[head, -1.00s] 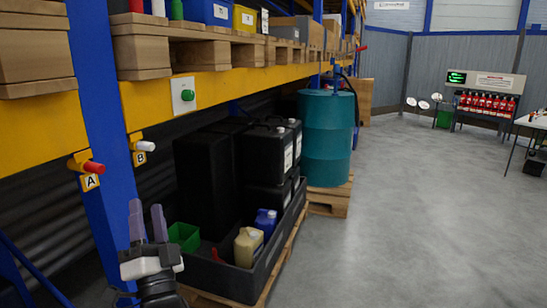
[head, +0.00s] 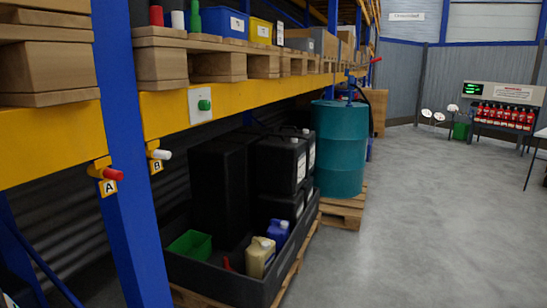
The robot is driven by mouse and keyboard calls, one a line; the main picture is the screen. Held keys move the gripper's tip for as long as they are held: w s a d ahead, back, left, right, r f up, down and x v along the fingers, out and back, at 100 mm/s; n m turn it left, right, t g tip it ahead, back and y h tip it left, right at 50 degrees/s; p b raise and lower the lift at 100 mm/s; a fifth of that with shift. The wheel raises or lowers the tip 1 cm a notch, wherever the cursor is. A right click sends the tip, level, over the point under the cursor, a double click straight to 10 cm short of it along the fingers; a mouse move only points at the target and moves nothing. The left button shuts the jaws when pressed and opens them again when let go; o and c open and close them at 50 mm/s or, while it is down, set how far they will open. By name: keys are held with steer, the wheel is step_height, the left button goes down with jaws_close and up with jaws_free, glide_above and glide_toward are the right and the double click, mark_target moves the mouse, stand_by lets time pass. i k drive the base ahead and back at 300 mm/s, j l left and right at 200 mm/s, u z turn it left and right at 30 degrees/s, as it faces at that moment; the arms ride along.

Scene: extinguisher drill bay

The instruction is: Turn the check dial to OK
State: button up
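I cannot make out a dial marked OK for certain. A green round knob on a white plate (head: 204,105) is fixed to the yellow shelf beam; its markings are too small to read. On the same rack, a red-tipped handle (head: 112,174) sits above a tag A, and a white-tipped handle (head: 161,154) sits above a tag B. My gripper's fingers are not in the head view; only a small pale sliver shows at the bottom left corner, and I cannot tell what it is.
Below the beam, a black tray (head: 236,286) on a pallet holds black canisters, a green bin (head: 190,245) and small jugs. A teal drum (head: 340,150) stands behind. Red extinguishers (head: 505,115) stand at the far right.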

mark_target(203, 105)
steer(key=i+j, duration=0.1)
steer(key=i, duration=1)
